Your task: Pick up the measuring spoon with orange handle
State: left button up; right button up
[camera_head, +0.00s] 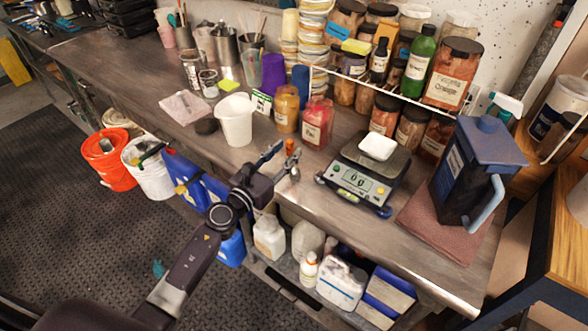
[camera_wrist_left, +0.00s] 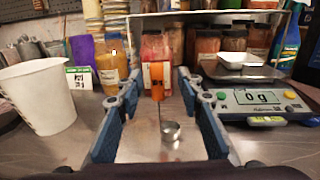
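The measuring spoon with the orange handle (camera_head: 290,146) is near the front edge of the metal bench, at the tips of my left gripper (camera_head: 282,159). In the left wrist view its orange handle (camera_wrist_left: 157,80) points away from me and its small metal bowl (camera_wrist_left: 171,131) is nearer. My left gripper (camera_wrist_left: 158,105) is open, with one blue finger on each side of the spoon and a gap on both sides. The spoon is not gripped. My right gripper is not in view.
A white cup (camera_head: 235,119) stands left of the gripper. A scale (camera_head: 356,182) reading 0 with a white dish (camera_head: 378,147) is to the right. Orange (camera_head: 286,108) and red (camera_head: 317,123) jars stand behind. A dark blue jug (camera_head: 471,168) is far right.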

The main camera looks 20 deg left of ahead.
aim_at(288, 147)
pick_arm(q)
jog(key=w, duration=0.2)
jog(key=shift+w, duration=0.3)
jog(key=shift+w+d, duration=0.25)
jog(key=shift+w, duration=0.1)
jog(key=shift+r, duration=0.1)
grip_shut()
